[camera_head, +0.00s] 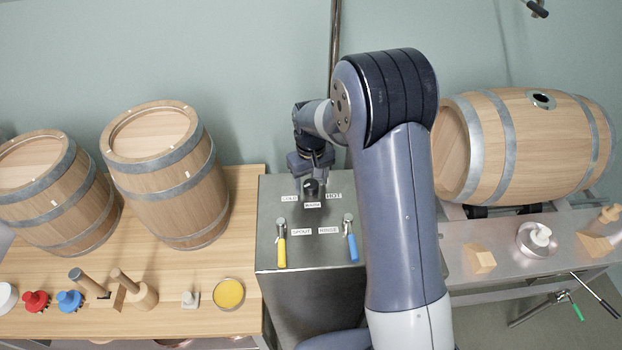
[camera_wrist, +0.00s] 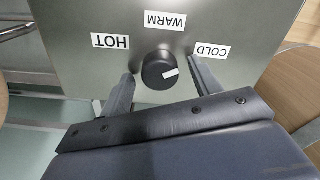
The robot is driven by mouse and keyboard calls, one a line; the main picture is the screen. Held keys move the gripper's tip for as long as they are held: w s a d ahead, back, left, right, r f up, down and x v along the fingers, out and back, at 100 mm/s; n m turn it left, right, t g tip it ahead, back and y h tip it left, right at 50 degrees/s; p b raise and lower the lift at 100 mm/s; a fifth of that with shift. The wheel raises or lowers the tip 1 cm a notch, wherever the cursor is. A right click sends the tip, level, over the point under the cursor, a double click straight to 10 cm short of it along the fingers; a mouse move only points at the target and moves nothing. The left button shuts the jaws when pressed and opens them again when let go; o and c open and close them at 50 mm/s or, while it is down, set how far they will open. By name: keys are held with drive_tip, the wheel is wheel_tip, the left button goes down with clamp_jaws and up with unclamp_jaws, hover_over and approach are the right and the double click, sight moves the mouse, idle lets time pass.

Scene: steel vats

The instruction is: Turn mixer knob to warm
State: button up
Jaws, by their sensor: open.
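The mixer knob (camera_wrist: 159,70) is a round black dial on the steel panel, with a white pointer mark. In the wrist view, labels HOT (camera_wrist: 110,41), WARM (camera_wrist: 165,21) and COLD (camera_wrist: 212,50) surround it. The mark points to the right and slightly up, toward the COLD side. My gripper (camera_wrist: 158,86) is open, with one finger on each side of the knob and gaps visible between the fingers and it. In the head view my gripper (camera_head: 313,172) is over the top of the steel box, and the knob (camera_head: 311,190) is partly hidden below it.
Upright barrels (camera_head: 165,175) stand on the wooden table at left. A lying barrel (camera_head: 530,145) rests at right. A pipe (camera_head: 334,50) rises behind the box.

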drive_tip(key=shift+c, duration=0.3)
drive_tip(key=c, duration=0.9)
drive_tip(key=n+b, duration=0.2)
drive_tip(key=n, duration=0.3)
drive_tip(key=shift+n, duration=0.4)
drive_tip(key=n+b, duration=0.1)
drive_tip(key=n, duration=0.4)
drive_tip(key=shift+n, duration=0.4)
drive_tip(key=o, duration=1)
drive_tip(key=shift+c, duration=0.2)
